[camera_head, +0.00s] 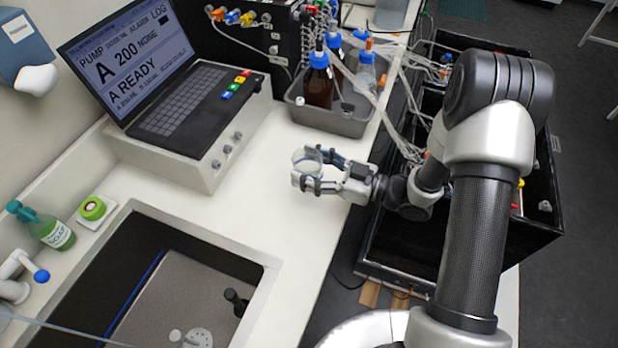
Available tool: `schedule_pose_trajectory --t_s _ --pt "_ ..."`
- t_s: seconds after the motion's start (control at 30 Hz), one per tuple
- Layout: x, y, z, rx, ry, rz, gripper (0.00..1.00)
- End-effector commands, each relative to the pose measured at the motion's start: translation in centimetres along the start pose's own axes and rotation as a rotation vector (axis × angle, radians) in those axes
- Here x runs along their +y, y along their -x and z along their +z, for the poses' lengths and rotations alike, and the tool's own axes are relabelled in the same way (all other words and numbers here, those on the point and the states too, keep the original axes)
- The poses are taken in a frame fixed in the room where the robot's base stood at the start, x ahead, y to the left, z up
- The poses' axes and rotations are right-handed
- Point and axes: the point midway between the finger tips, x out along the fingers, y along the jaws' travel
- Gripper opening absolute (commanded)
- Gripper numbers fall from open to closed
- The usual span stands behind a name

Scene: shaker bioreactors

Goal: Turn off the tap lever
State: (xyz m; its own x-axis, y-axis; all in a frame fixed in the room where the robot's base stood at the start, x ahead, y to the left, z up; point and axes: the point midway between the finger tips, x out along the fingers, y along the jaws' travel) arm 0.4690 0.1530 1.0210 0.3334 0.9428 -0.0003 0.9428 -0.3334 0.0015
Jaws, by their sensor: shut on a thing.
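The white tap (14,272) stands at the left edge, beside the sink, and is partly cut off by the frame. A blue ball-shaped knob (41,276) sits on its right side, perhaps the end of the lever. I cannot tell whether water runs. My gripper (306,170) is far to the right of the tap, above the white bench. It is shut on a small clear glass vessel (307,157), which looks upright between the fingers. I cannot make out its contents.
The dark sink (190,250) lies between the tap and my gripper. A green soap bottle (50,232) stands behind the tap. A laptop-like pump controller (185,105) and a grey tray (345,125) with bottles stand further back. The bench between sink and tray is clear.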

Motion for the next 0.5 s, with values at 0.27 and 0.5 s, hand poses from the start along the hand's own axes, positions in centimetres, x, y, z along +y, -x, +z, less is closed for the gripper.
schedule_pose_trajectory --t_s 0.27,0.5 --pt "0.0 0.0 3.9 0.0 -0.002 0.0 0.3" --pt "0.0 0.0 3.8 0.0 -0.001 0.0 0.3"
